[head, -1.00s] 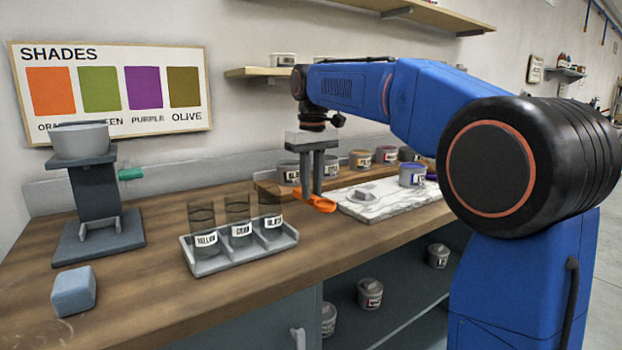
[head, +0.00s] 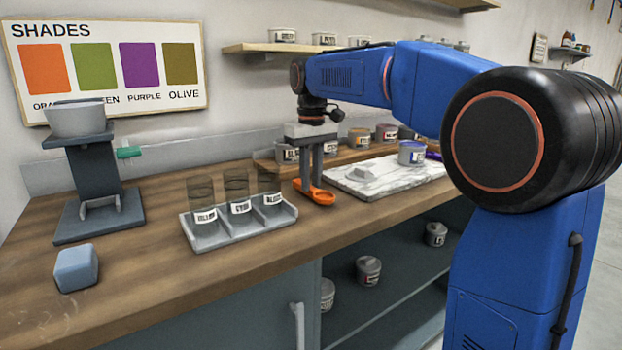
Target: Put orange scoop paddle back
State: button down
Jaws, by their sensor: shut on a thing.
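The orange scoop paddle (head: 320,197) is at the tips of my gripper (head: 311,186), just left of the white marble slab (head: 345,188). My gripper points down and is shut on the paddle. The paddle is low over the wooden counter; I cannot tell whether it touches the wood. A grey tray (head: 245,228) with three dark clear jars stands to the left of the gripper. Its jars carry white labels, and the middle one (head: 238,194) stands between the other two.
A grey stand with a bowl (head: 76,119) is at the left, with a blue block (head: 76,267) in front. Several labelled tins line a wooden riser (head: 268,166) behind my gripper.

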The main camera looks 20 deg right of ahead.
jog(key=shift+f, duration=0.45)
jog(key=c, duration=1.5)
grip_release()
jog(key=shift+c, duration=0.2)
jog(key=shift+r, duration=0.1)
notch_tip(320, 180, up, 17)
jog(key=s+d+f+m+t, duration=0.1)
jog(key=s+d+f+t, duration=0.1)
jog(key=s+f, duration=1.5)
jog(key=s+d+f+m+t, duration=0.2)
jog(key=s+d+f, duration=0.3)
jog(key=s+f, duration=1.2)
jog(key=shift+f+m+t, duration=0.3)
jog(key=shift+f, duration=0.65)
